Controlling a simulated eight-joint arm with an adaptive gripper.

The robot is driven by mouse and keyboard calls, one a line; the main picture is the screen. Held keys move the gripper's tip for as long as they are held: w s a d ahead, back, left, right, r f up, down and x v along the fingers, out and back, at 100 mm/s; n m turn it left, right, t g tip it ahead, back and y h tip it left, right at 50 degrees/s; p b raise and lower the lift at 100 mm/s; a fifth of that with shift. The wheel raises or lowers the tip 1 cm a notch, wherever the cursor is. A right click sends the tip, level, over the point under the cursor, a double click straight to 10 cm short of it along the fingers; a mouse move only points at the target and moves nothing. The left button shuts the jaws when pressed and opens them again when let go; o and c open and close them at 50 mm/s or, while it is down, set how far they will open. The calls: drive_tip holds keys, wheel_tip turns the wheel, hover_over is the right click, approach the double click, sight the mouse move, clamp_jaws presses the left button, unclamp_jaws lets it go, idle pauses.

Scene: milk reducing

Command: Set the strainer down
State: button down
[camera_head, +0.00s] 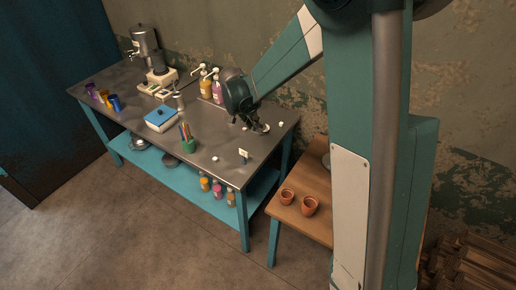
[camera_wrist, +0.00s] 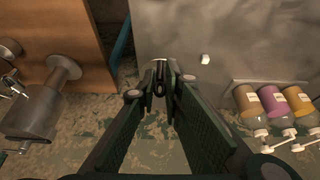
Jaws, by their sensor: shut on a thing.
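My gripper (camera_head: 252,122) is over the right back part of the grey metal bench (camera_head: 215,135). In the wrist view my gripper (camera_wrist: 160,76) has its fingertips closed together on a small dark piece, which I take for the strainer's handle. A pale round edge, likely the strainer (camera_head: 262,128), shows just beyond the fingertips in the head view, low over the bench top near its right end. Most of the strainer is hidden by the fingers in the wrist view. I cannot tell whether it touches the bench.
Pump bottles (camera_head: 211,83) stand at the bench's back edge. A green pencil cup (camera_head: 188,144), a blue box (camera_head: 161,118) and small white pieces (camera_head: 214,158) lie nearby. A wooden table (camera_head: 284,215) with two clay cups stands right, past a gap. A metal vessel (camera_wrist: 38,112) is on it.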

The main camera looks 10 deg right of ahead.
drive_tip(key=shift+f, duration=0.15)
drive_tip(key=shift+f, duration=3)
drive_tip(key=shift+f, duration=1.9)
drive_tip(key=shift+f+b, duration=0.1)
drive_tip(key=shift+b, duration=0.25)
drive_tip(key=c, duration=2.9)
unclamp_jaws()
drive_tip(key=o, duration=0.4)
